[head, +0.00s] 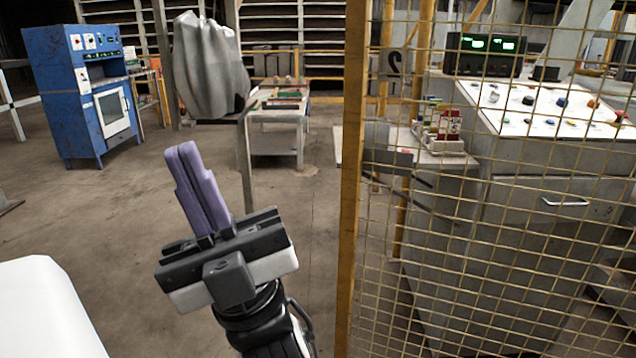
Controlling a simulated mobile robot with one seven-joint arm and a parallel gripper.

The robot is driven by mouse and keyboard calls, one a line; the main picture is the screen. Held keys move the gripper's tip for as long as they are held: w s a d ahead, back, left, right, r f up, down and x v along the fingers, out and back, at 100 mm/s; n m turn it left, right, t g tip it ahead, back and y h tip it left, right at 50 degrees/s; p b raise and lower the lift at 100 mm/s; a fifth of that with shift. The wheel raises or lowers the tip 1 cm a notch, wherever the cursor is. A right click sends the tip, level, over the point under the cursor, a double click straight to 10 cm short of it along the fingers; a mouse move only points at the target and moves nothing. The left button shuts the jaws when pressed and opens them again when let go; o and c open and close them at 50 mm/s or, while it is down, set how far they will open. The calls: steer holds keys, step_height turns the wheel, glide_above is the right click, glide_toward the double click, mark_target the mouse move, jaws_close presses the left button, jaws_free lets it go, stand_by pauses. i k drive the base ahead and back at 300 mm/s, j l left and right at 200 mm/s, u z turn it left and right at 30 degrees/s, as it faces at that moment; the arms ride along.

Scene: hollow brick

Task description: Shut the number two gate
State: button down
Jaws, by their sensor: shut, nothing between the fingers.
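A yellow wire-mesh panel (480,240) with a yellow upright edge post (350,170) fills the right foreground. A grey plate with a dark "2" (393,63) shows near the top of the mesh, just right of the post. I cannot tell whether this panel is the gate itself or fixed fence; no latch or hinge is clearly visible. My gripper (181,152) is in the middle foreground, left of the post, pointing up and forward. Its purple fingers are shut together and empty. It appears apart from the mesh and post.
A control desk (540,105) and a small shelf with boxes (440,150) stand behind the mesh. A grey bag-like thing (210,68) is at a thin post. A blue cabinet (88,85) stands back left, a table (275,118) back centre. Floor between is clear. A white surface (45,310) is lower left.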

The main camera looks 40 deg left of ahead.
mark_target(395, 62)
steer(key=i+j, duration=0.1)
steer(key=j, duration=0.3)
steer(key=i+j, duration=0.15)
steer(key=j, duration=0.25)
steer(key=i+j+u, duration=0.1)
steer(key=j, duration=0.3)
steer(key=i+j, duration=0.15)
steer(key=j, duration=0.25)
steer(key=i+j, duration=0.15)
steer(key=j, duration=0.25)
steer(key=u, duration=0.05)
